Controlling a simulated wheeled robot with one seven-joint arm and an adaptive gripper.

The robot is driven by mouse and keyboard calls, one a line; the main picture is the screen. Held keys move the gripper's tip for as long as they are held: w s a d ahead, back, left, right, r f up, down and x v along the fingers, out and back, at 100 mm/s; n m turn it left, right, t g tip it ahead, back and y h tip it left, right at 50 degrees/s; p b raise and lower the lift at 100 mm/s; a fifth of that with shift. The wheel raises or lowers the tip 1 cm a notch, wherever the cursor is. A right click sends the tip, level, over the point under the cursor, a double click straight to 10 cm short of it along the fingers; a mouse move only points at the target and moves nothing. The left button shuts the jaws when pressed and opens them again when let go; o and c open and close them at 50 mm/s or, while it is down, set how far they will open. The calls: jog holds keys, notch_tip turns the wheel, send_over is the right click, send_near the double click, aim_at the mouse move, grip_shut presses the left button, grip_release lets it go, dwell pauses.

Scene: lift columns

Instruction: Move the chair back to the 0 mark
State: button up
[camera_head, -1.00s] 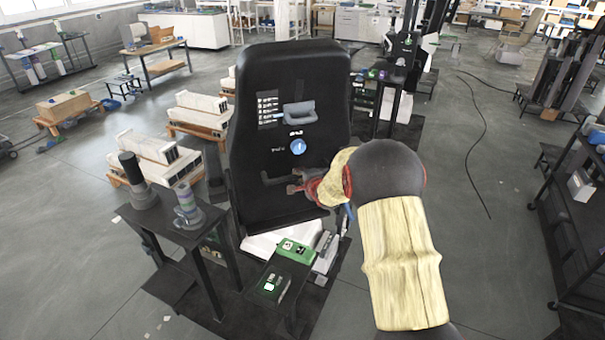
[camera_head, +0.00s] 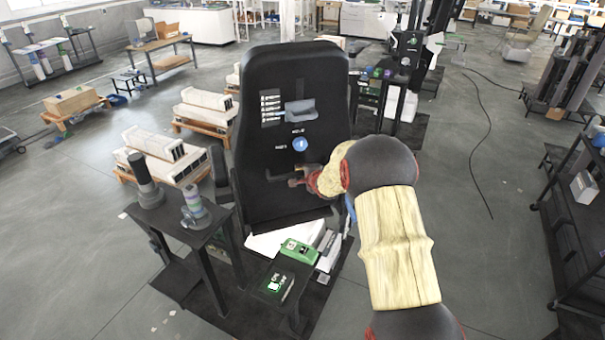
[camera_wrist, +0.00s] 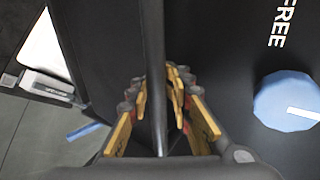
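The chair is a tall black panel-like back (camera_head: 262,65) standing in the middle of the head view, above a white base. It bears a blue knob (camera_head: 300,144), white labels and a dark bar handle (camera_head: 277,177) low on its front. The knob also shows in the wrist view (camera_wrist: 288,100), beside the word FREE. My gripper (camera_head: 297,181) is at the handle, reaching in from the right. In the wrist view its yellow-padded fingers (camera_wrist: 158,95) lie on both sides of a dark bar (camera_wrist: 152,40). Whether they clamp it is unclear. I cannot make out a 0 mark.
A small dark table (camera_head: 178,222) with two upright cylinders stands at the left of the chair. A green box (camera_head: 299,251) sits on a low stand in front. White blocks on pallets lie behind left. A black shelf (camera_head: 575,215) stands right; floor before it is open.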

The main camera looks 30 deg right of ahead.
jog(key=o, duration=0.4)
jog(key=shift+r, duration=0.4)
jog(key=shift+o, duration=0.2)
jog(key=shift+f, duration=0.15)
jog(key=shift+f, duration=0.1)
jog(key=v, duration=1.2)
